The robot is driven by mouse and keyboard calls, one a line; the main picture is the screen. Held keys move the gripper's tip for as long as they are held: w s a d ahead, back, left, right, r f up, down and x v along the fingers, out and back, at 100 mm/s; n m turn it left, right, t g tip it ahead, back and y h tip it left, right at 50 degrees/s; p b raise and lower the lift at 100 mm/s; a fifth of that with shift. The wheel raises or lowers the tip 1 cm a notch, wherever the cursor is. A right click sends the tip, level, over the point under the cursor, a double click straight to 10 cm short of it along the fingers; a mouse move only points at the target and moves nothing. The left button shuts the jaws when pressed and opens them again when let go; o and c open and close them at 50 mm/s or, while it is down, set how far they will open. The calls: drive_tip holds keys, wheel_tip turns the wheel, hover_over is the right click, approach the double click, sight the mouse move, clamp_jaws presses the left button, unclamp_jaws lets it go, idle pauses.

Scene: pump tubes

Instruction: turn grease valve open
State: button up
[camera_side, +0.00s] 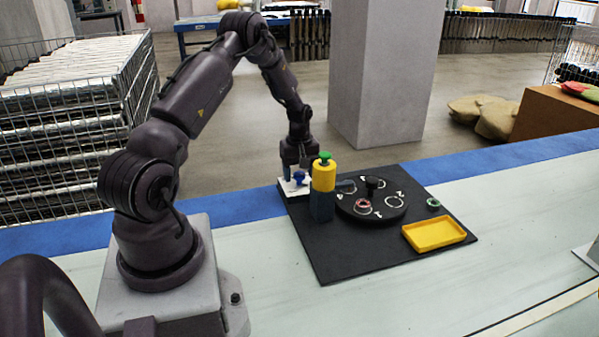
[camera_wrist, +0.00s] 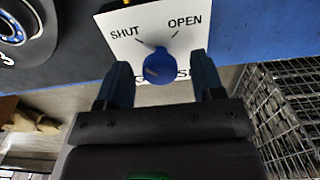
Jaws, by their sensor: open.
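The blue grease valve knob (camera_wrist: 160,66) sits on a white plate (camera_wrist: 150,22) marked SHUT on the left and OPEN on the right in the wrist view. A short pale mark shows on the knob, but I cannot tell which label it points to. My gripper (camera_wrist: 163,72) is open, with one finger on each side of the knob and a visible gap to both. In the side view, my gripper (camera_side: 299,170) is above the blue knob (camera_side: 299,178) and white plate (camera_side: 291,188) at the black mat's back left corner.
A yellow cylinder with a green top (camera_side: 324,175) stands on a dark block close to the knob. A round black turntable (camera_side: 385,211) with numbered rings sits to its right. A yellow tray (camera_side: 434,233) and a green ring (camera_side: 433,203) are further right. The mat's front (camera_side: 350,262) is clear.

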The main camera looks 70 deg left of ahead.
drive_tip(key=c, duration=0.9)
drive_tip(key=shift+c, duration=0.2)
drive_tip(key=m, duration=0.4)
drive_tip(key=shift+m, duration=0.3)
drive_tip(key=m, duration=0.4)
drive_tip(key=shift+m, duration=0.3)
drive_tip(key=m, duration=0.4)
drive_tip(key=shift+r+m, duration=0.1)
drive_tip(key=shift+m, duration=2.3)
